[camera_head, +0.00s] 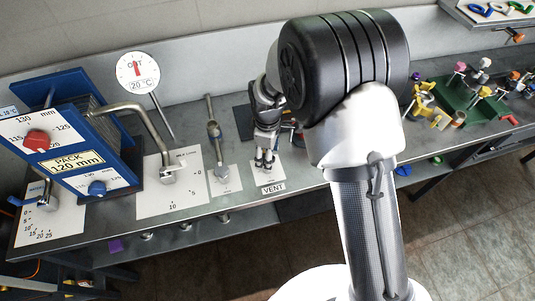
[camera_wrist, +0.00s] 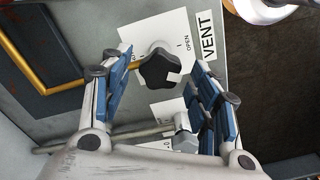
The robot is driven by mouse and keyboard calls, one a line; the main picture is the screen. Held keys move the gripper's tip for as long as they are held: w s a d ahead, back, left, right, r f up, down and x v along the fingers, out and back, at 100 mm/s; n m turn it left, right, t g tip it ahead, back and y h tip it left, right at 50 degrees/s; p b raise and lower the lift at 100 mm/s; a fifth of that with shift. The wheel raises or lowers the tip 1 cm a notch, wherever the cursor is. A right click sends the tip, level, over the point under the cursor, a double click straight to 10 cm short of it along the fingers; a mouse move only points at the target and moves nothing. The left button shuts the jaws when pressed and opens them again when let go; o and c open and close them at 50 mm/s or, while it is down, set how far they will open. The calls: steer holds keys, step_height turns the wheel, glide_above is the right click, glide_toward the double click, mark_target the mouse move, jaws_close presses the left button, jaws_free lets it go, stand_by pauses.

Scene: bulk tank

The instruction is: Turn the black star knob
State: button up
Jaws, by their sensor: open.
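The black star knob (camera_wrist: 160,68) sits on a white plate (camera_wrist: 168,36) labelled VENT in the wrist view. It has a pale mark on one lobe, and the word OPEN is printed beside it. My gripper (camera_wrist: 165,68) is open, with one blue-padded finger on each side of the knob and a gap to both. In the head view my gripper (camera_head: 265,160) points down over the VENT plate (camera_head: 268,176). The knob itself is mostly hidden by the gripper there.
A lever valve (camera_head: 216,135) and a larger lever on a dial plate (camera_head: 172,185) stand left of the gripper. A blue PACK frame (camera_head: 88,150) is farther left. A green rack with several coloured fittings (camera_head: 470,115) is at right.

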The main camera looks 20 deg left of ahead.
step_height(320, 180, up, 11)
steer(key=shift+r, duration=0.15)
steer(key=shift+d, duration=0.1)
stand_by(0.5)
steer(key=s+d+r+m+t, duration=0.1)
steer(key=s+d+r+m, duration=0.25)
steer(key=d+r, duration=0.4)
steer(key=s+d+r+m+t, duration=0.1)
steer(key=s+d+r+m, duration=0.1)
steer(key=d+r+m, duration=0.5)
steer(key=s+d+m+t+b, duration=0.1)
steer(key=s+d+m+t, duration=0.1)
steer(key=s+d+m, duration=0.6)
steer(key=s+d, duration=0.4)
steer(key=s, duration=0.2)
steer(key=shift+s+d+r+t, duration=0.3)
steer(key=shift+d, duration=0.05)
